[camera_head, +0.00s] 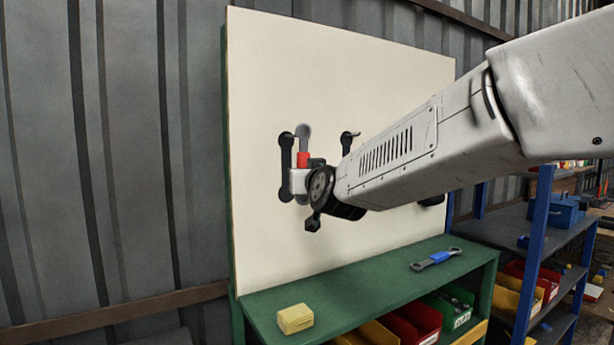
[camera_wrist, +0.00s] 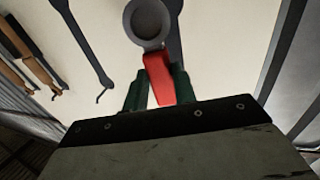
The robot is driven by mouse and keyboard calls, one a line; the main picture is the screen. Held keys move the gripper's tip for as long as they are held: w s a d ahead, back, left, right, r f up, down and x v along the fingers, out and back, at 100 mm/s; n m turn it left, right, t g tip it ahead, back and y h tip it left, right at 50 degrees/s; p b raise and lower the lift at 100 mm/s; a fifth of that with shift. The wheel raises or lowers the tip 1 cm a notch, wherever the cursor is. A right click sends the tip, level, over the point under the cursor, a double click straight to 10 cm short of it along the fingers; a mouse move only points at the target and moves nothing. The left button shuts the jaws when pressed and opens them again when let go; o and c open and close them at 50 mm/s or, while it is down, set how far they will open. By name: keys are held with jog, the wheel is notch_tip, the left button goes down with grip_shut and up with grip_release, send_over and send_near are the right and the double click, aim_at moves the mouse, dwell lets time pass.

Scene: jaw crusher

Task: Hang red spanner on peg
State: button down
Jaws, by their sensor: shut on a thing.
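The red spanner (camera_head: 303,159) has a red grip and grey ends. It stands roughly upright in front of the cream board (camera_head: 330,80). My gripper (camera_head: 304,176) is shut on its red part, partly hidden by my wrist. In the wrist view the red grip (camera_wrist: 158,78) sits between my green fingertips (camera_wrist: 158,92), with the grey ring end (camera_wrist: 150,22) beyond them. A dark spanner shape (camera_head: 286,165) is on the board just left of the held spanner. A dark peg-like piece (camera_head: 349,136) shows to the right. I cannot tell whether the spanner touches the board or a peg.
A blue-gripped spanner (camera_head: 437,259) and a yellow block (camera_head: 295,318) lie on the green bench (camera_head: 365,285) below the board. Coloured bins (camera_head: 415,318) sit under its top. A blue shelf rack (camera_head: 537,215) stands at right. The board's upper part is clear.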

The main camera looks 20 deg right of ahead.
jog(key=shift+w+a+f, duration=0.2)
jog(key=shift+w, duration=0.7)
jog(key=shift+w+a+f, duration=0.25)
jog(key=shift+w, duration=0.7)
jog(key=shift+w+a+f, duration=0.2)
jog(key=shift+w, duration=0.7)
jog(key=c, duration=1.1)
grip_release()
jog(key=shift+o, duration=0.2)
jog(key=shift+f, duration=0.1)
